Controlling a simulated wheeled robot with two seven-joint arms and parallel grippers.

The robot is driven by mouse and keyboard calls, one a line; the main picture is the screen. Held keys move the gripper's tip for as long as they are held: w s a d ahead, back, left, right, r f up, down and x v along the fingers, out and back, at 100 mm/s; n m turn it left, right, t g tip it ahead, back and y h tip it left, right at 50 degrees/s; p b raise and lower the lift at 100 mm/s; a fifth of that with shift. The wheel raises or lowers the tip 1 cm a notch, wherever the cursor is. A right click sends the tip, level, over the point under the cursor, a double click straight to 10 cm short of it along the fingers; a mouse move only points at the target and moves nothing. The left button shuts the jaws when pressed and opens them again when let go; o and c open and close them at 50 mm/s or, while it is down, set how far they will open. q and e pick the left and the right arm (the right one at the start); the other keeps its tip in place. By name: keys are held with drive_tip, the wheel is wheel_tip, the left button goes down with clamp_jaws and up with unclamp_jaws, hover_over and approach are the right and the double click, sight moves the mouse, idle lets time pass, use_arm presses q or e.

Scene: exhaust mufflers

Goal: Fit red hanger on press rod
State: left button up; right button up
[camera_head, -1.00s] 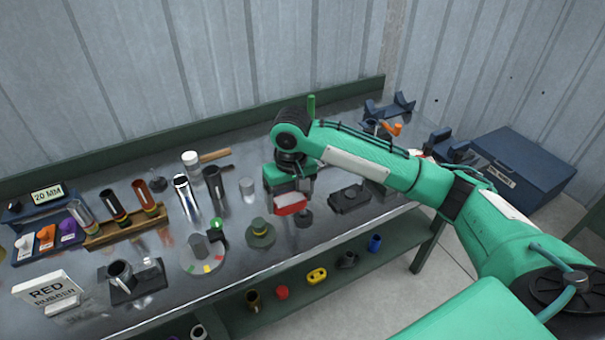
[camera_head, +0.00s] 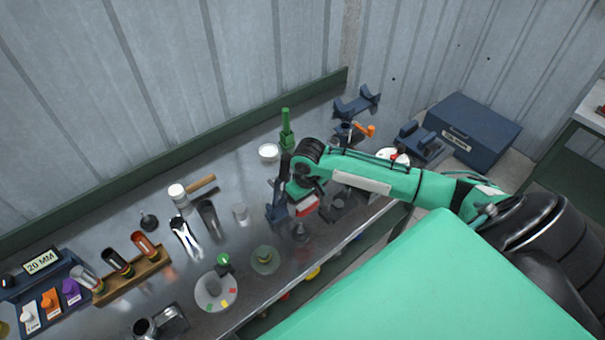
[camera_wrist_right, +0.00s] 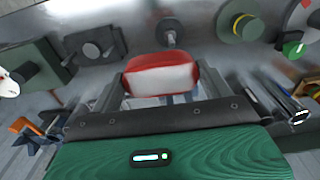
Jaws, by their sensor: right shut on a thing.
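My right gripper (camera_head: 306,198) is shut on the red hanger, holding it above the bench. The red hanger (camera_head: 308,207) is a rounded red block with a pale front face. In the right wrist view, the hanger (camera_wrist_right: 161,76) sits between the two fingers of my gripper (camera_wrist_right: 160,90). A short grey rod on a small round base (camera_wrist_right: 170,38) stands just beyond the hanger; I cannot tell whether it is the press rod. The hanger appears apart from it. In the head view the arm and gripper hide part of this area. My left gripper is out of view.
A green round base with a knob (camera_head: 265,258) stands left of the gripper. A dark block fixture (camera_wrist_right: 97,45) is close by in the wrist view. A dark blue upright (camera_head: 277,207) stands beside the gripper. Metal tubes (camera_head: 186,236) and a wooden rack (camera_head: 133,275) are farther left.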

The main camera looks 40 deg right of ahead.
drive_tip(key=shift+s+d, duration=0.1)
drive_tip(key=shift+f, duration=0.1)
drive_tip(key=shift+f, duration=0.7)
wheel_tip(320, 180, down, 5)
drive_tip(key=shift+r+b, duration=0.1)
drive_tip(key=shift+b, duration=0.65)
drive_tip(key=shift+f, duration=0.2)
drive_tip(key=shift+f, duration=0.5)
drive_tip(key=shift+f, duration=0.25)
